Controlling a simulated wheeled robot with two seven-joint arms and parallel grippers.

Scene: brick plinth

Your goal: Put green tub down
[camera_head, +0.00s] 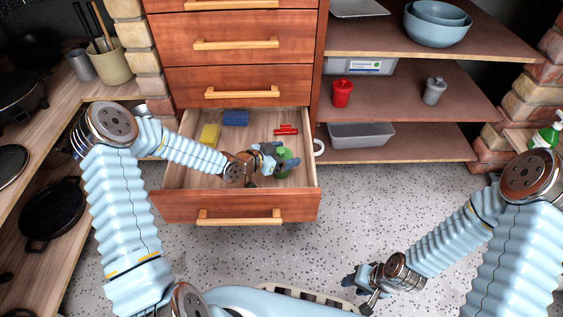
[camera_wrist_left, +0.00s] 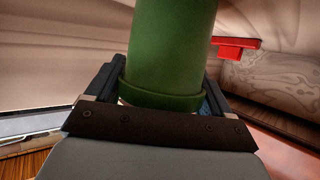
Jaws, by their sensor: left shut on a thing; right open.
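The green tub (camera_head: 286,157) is at the right side of the open drawer (camera_head: 180,181), partly hidden by my left gripper (camera_head: 272,160). In the left wrist view the green tub (camera_wrist_left: 170,50) stands between the two fingers, its rim or band close to the palm. My left gripper (camera_wrist_left: 160,95) is shut on it. I cannot tell whether the tub touches the drawer floor. My right gripper (camera_head: 362,288) is open and empty, low over the floor at the lower right.
Shelves on the right bear a red canister (camera_head: 342,93) and a grey bin (camera_head: 362,134).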

